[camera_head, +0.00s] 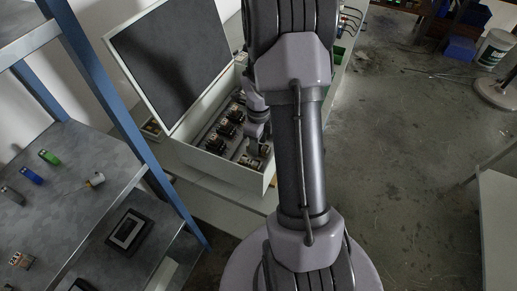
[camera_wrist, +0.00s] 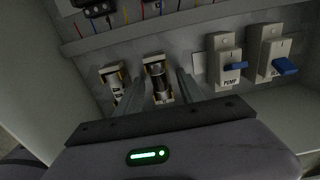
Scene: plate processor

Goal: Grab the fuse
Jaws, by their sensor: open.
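My gripper (camera_wrist: 161,80) is open, its two fingers pointing into a grey box. A dark cylindrical fuse (camera_wrist: 158,84) with metal ends sits in a cream holder between the fingertips in the wrist view. Gaps show on both sides of it, so the fingers do not appear to touch it. A second, lighter fuse (camera_wrist: 116,87) sits in a holder to its left, outside the left finger. In the head view my gripper (camera_head: 254,147) hangs low inside the open box (camera_head: 222,172), partly hidden by my arm. I cannot make out the fuse there.
Blue-levered switches stand right of the fuse, one labelled PUMP (camera_wrist: 229,62). A grey rail (camera_wrist: 150,31) with coloured wires runs behind. The box's dark lid (camera_head: 178,60) is raised. A metal shelf (camera_head: 75,170) with small parts stands left. The floor right is mostly clear.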

